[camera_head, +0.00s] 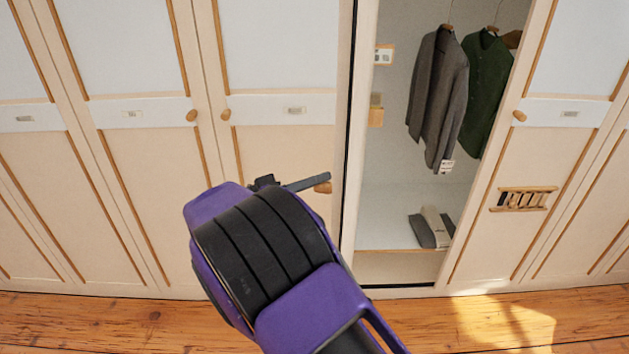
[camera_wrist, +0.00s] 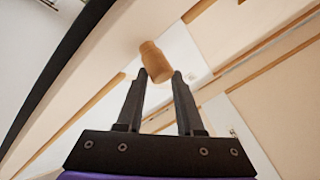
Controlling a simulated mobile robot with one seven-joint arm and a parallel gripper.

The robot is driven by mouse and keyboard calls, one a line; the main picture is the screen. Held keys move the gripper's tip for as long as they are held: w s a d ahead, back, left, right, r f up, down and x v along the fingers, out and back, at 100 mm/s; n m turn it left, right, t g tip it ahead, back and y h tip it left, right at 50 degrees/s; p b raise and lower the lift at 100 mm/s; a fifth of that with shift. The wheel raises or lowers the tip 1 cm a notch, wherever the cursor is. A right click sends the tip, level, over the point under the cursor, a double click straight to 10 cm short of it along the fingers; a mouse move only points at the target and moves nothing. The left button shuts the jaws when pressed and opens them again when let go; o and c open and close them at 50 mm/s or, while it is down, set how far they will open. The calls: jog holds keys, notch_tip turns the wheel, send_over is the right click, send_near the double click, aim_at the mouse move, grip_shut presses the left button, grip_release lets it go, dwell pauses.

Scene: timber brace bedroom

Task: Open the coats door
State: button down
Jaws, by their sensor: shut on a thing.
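My gripper (camera_head: 312,183) is shut on a wooden knob (camera_head: 323,187) near the right edge of a cream door panel (camera_head: 285,150). In the wrist view the knob (camera_wrist: 153,58) shows at the fingertips (camera_wrist: 161,76). Right of this panel the wardrobe stands open. A grey coat (camera_head: 435,95) and a dark green coat (camera_head: 484,90) hang inside. My arm hides the lower part of the panel. The small labels on the doors are too small to read.
More cream doors with wooden knobs stand left and right, including a right-hand door (camera_head: 505,235) bearing a small wooden rack (camera_head: 523,199). Folded items (camera_head: 432,228) lie on the wardrobe's bottom. The visible wooden floor (camera_head: 520,325) in front is clear.

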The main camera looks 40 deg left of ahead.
jog(key=shift+s+f, duration=0.25)
jog(key=shift+f, duration=0.6)
jog(key=c, duration=0.6)
grip_release()
jog(key=shift+a, duration=0.1)
jog(key=shift+r, duration=0.1)
jog(key=v, duration=1.7)
jog(key=shift+r+b, duration=0.3)
jog(key=shift+a, duration=0.1)
